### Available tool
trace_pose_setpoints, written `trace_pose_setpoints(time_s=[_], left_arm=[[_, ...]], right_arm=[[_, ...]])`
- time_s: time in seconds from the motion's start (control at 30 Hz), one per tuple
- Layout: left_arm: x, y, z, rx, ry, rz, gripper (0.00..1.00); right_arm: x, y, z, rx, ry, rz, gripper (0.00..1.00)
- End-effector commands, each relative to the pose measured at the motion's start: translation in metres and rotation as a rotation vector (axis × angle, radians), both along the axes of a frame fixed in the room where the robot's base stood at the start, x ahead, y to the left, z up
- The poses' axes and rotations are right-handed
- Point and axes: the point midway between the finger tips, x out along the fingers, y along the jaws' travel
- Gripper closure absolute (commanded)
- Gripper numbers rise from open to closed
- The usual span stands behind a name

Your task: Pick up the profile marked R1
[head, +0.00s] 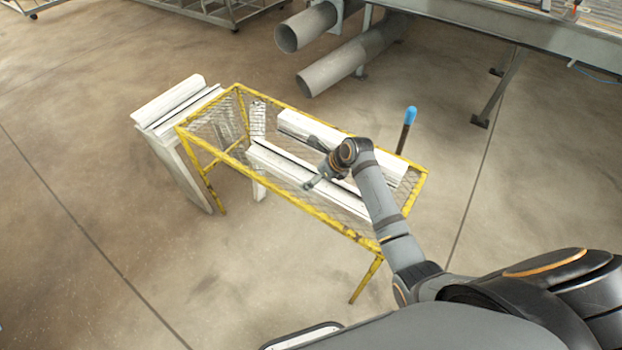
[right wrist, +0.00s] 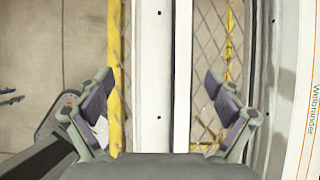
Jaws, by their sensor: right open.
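Two long white profiles lie on a yellow-framed mesh bench (head: 341,227) in the head view: a near profile (head: 272,163) and a far profile (head: 298,125). I cannot read an R1 mark on either. My right gripper (head: 313,182) is over the near profile and hides part of it. In the right wrist view the gripper (right wrist: 160,100) is open, with one finger on each side of a long white profile (right wrist: 151,70). Nothing is held. Whether the fingers touch it I cannot tell. My left gripper is not in view.
Another white profile (head: 168,98) rests on a stand left of the bench. A dark post with a blue top (head: 411,115) stands at the bench's right end. Large grey pipes (head: 345,65) lie behind. A printed white surface (right wrist: 306,110) edges the right wrist view.

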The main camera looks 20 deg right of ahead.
Motion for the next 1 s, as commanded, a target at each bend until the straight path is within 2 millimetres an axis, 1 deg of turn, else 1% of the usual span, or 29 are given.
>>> trace_pose_setpoints(time_s=[0.03, 0.1, 0.2, 0.47, 1.0], left_arm=[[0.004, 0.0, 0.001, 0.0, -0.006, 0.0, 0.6], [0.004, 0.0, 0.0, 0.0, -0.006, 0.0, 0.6], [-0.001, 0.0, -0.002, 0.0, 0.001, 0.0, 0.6], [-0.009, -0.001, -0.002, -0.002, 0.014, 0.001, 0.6], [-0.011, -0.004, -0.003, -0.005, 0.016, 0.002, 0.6]], right_arm=[[0.003, 0.003, -0.009, 0.002, 0.004, 0.0, 0.07], [0.008, 0.006, -0.02, 0.002, 0.002, -0.001, 0.07], [0.013, 0.01, -0.03, 0.0, 0.002, 0.0, 0.07], [0.015, 0.011, -0.033, -0.001, 0.0, -0.001, 0.07], [0.014, 0.011, -0.033, -0.001, 0.001, 0.0, 0.8]])
